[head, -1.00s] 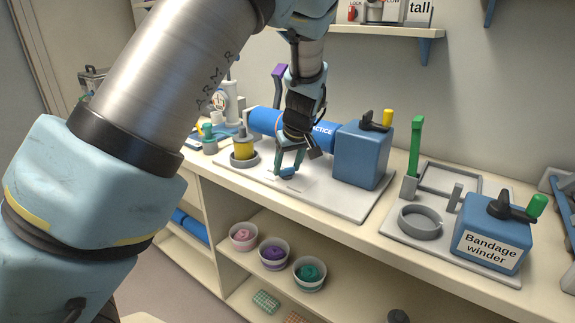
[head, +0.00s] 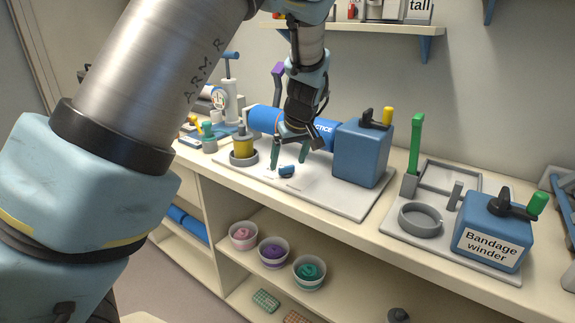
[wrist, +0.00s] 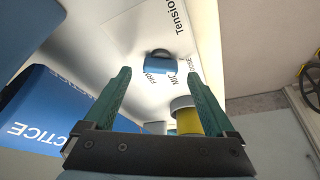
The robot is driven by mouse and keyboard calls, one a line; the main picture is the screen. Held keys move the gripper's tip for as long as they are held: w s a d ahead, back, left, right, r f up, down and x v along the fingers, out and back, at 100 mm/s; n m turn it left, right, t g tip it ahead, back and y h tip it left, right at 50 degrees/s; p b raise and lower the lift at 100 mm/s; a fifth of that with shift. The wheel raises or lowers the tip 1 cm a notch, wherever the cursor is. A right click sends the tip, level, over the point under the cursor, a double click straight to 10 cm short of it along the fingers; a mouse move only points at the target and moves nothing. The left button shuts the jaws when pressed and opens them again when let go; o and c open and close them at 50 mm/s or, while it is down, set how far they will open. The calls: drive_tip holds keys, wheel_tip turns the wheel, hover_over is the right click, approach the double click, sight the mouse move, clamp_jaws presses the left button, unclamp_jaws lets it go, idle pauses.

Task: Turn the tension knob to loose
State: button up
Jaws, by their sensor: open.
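The tension knob (head: 287,171) is a small blue knob on a white plate (head: 345,202) on the counter. It also shows in the wrist view (wrist: 158,67), ahead of the fingertips, on a panel with the printed word "Tension" and partly hidden setting words. Which setting it points to, I cannot tell. My gripper (head: 288,163) is open, with its green fingers spread to either side of the knob and a little above it. In the wrist view my gripper (wrist: 160,75) holds nothing, and the fingers look clear of the knob.
A blue "PRACTICE" cylinder (head: 265,120) lies just behind, beside a blue box (head: 361,155). A yellow spool (head: 243,148) in a grey ring stands close on the left. The bandage winder (head: 492,232) is farther right. Shelf bowls (head: 310,272) sit below.

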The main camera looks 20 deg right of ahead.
drive_tip(key=b+v, duration=0.1)
drive_tip(key=v, duration=0.7)
drive_tip(key=shift+s+r, duration=0.2)
drive_tip(key=shift+r, duration=0.15)
drive_tip(key=a+f+g, duration=0.1)
drive_tip(key=a+f, duration=0.2)
drive_tip(key=a, duration=1.1)
drive_tip(key=a+f+g, duration=0.2)
drive_tip(key=a+f, duration=0.2)
drive_tip(key=a, duration=1.1)
drive_tip(key=s+a+f+m, duration=0.1)
drive_tip(key=s+a, duration=0.5)
drive_tip(key=a, duration=0.2)
drive_tip(key=shift+s, duration=0.15)
drive_tip(key=shift+f, duration=0.1)
